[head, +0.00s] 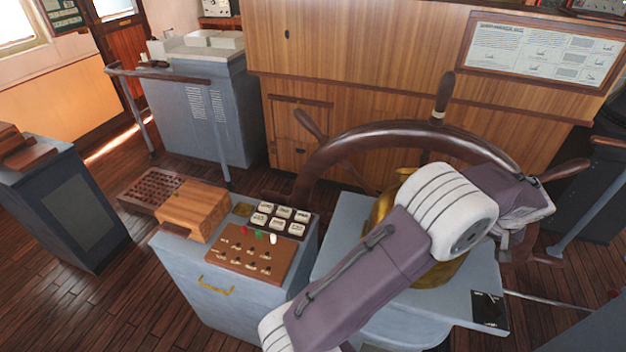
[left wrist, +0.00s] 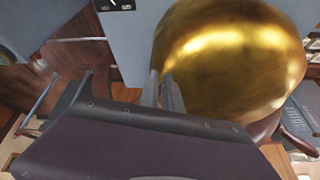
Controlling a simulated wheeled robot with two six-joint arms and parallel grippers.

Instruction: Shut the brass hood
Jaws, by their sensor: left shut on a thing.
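In the head view the fingertips are hidden behind my arm. Whether the hood is open or shut cannot be told. My right gripper is not in view.
A large wooden ship's wheel (head: 345,143) arches behind the hood. A grey console (head: 220,295) with switches and buttons stands to the left. A small black panel (head: 489,308) sits on the pedestal's right corner. Open wooden floor (head: 70,300) lies at the far left.

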